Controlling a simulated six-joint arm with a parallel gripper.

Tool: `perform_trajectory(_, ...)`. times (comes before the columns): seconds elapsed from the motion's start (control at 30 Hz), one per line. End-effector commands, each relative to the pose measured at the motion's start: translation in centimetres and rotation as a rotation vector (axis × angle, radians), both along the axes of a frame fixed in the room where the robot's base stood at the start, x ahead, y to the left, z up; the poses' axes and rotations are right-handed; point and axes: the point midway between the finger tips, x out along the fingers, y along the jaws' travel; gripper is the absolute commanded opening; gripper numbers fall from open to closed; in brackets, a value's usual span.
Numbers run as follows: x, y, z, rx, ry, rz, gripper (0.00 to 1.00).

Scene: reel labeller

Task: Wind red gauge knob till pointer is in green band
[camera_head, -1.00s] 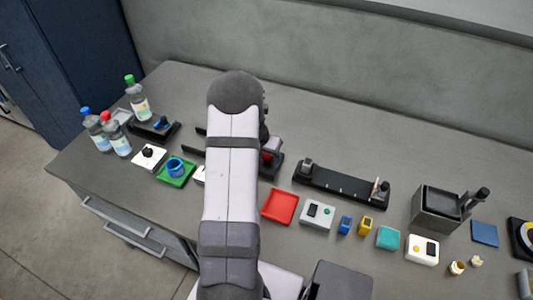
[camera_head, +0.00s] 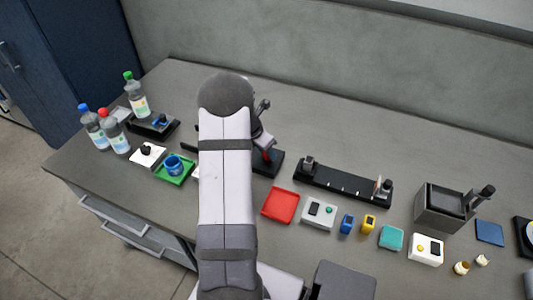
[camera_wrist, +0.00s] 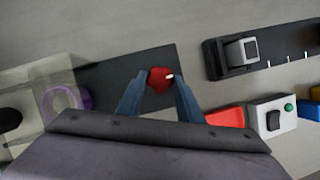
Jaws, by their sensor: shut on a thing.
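The red knob (camera_wrist: 160,80) sits at the middle of the wrist view, with a small white mark at its right side. It stands over a dark base plate (camera_wrist: 118,82). My gripper (camera_wrist: 160,86) is shut on the red knob, one finger on each side. In the head view my arm covers most of this spot; a bit of red (camera_head: 267,155) and the dark base (camera_head: 274,162) show at its right. I cannot make out the pointer or the green band in either view.
Right of the knob are a black rail (camera_head: 340,184), a red tray (camera_head: 280,206) and a white switch box (camera_head: 319,212). At left are bottles (camera_head: 95,128), a green tray (camera_head: 173,169) and a white plate with a black knob (camera_head: 147,154). A purple ring (camera_wrist: 66,101) lies left in the wrist view.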

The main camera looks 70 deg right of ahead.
Motion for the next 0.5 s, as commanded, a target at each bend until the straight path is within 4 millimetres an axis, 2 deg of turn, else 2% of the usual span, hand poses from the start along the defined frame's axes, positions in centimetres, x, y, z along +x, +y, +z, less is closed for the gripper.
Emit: perform_trajectory(0.5, 0.52, -0.38, -0.05, 0.000, 0.000, -0.491, 0.11)
